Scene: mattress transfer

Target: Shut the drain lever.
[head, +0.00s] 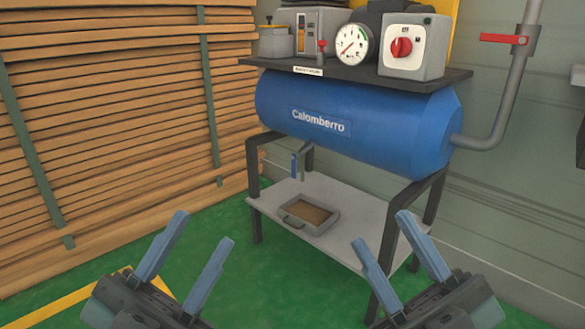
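The drain lever (294,166) is a small blue handle on a short grey drain pipe (303,160) under the blue compressor tank (375,125). The lever hangs pointing down, beside the pipe. My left gripper (205,228) is open and empty at the lower left, in front of the stand and apart from the lever. My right gripper (380,228) is open and empty at the lower right, in front of the stand's lower shelf. Neither gripper touches anything.
A grey tray (325,224) with brown contents sits on the lower shelf (350,205), below the drain. Dark legs (254,190) frame the stand. A red valve handle (503,39) is on the pipe at right. Stacked planks (110,120) stand left. Green floor is clear in front.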

